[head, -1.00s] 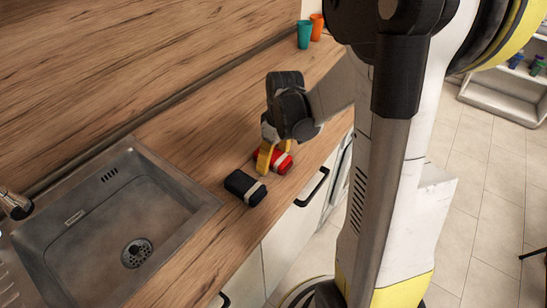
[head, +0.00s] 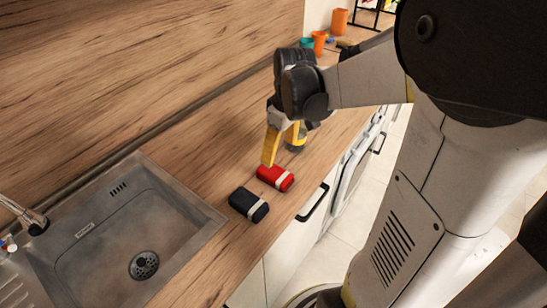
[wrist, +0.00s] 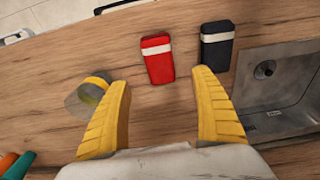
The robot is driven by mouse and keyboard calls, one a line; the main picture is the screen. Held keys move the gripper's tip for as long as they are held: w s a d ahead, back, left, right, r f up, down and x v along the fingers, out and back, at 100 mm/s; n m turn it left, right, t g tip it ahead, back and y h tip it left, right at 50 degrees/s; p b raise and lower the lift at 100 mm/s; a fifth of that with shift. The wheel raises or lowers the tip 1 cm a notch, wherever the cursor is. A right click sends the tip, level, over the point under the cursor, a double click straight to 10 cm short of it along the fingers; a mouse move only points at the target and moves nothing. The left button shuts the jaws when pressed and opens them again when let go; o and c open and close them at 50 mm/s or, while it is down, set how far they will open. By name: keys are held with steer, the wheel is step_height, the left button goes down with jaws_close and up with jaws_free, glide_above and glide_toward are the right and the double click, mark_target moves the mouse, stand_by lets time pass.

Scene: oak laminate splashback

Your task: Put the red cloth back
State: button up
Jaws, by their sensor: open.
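The red cloth (head: 275,178) is a folded red bundle with a white band, lying on the wooden counter beside a dark bundle. It also lies on the counter in the wrist view (wrist: 157,58), beyond my fingertips and between their lines. My gripper (head: 282,150) is above the counter just behind the red cloth, with its yellow fingers apart. In the wrist view my gripper (wrist: 162,100) is open and nothing is between the fingers.
A dark bundle with a white band (head: 248,204) lies left of the red cloth, near the sink (head: 120,240). A grey and yellow object (wrist: 92,92) stands by the left finger. Orange (head: 319,42) and teal (head: 306,43) cups stand at the back.

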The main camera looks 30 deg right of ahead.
steer(key=s+a+r+m+t, duration=0.2)
steer(key=s+a+r+t, duration=0.1)
steer(key=a, duration=0.4)
steer(key=s+a+r+m+t, duration=0.2)
steer(key=s+a+r, duration=0.2)
steer(key=s+a, duration=0.2)
steer(key=shift+s+a+t, duration=0.15)
steer(key=shift+a+t, duration=0.25)
steer(key=shift+a, duration=0.05)
